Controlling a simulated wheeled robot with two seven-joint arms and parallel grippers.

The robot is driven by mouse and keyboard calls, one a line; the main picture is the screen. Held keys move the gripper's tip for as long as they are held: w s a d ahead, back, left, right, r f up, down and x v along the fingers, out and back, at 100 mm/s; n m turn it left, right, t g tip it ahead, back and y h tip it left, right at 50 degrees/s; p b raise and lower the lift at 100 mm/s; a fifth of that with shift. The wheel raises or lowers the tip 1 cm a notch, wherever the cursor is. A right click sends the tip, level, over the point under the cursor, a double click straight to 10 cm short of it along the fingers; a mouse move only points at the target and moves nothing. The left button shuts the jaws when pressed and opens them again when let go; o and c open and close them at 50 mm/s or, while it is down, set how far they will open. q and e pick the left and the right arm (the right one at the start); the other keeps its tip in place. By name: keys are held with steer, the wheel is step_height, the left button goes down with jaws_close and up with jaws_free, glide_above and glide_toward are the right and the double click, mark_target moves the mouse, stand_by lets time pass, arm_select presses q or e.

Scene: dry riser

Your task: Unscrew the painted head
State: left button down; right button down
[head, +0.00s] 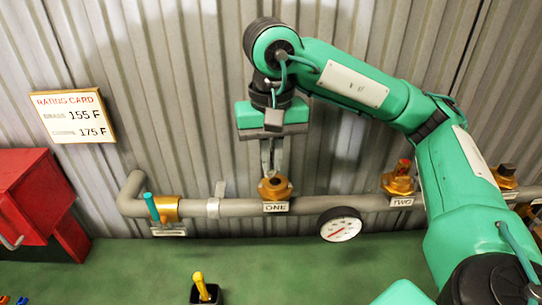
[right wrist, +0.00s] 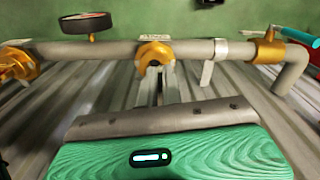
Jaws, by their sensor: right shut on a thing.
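My right gripper (head: 271,168) points down at the pipe outlet labelled ONE and is shut on the small head in its brass fitting (head: 275,188). The fingers hide most of that head, so I cannot tell its paint. In the right wrist view the fingers (right wrist: 158,72) reach the same brass fitting (right wrist: 155,52). The outlet labelled TWO has a brass fitting (head: 398,184) with a red-topped head (head: 403,165). Another fitting further right carries a dark brown head (head: 508,170). My left gripper is not in view.
A grey pipe (head: 325,204) runs along the corrugated wall, with a gauge (head: 340,224) and a teal-handled valve (head: 152,207). A rating card (head: 73,116) hangs left above a red box (head: 33,195). A yellow-handled thing (head: 201,287) stands on the green floor.

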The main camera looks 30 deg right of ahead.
step_height(320, 180, up, 5)
steer(key=p, duration=0.4)
stand_by(0.4)
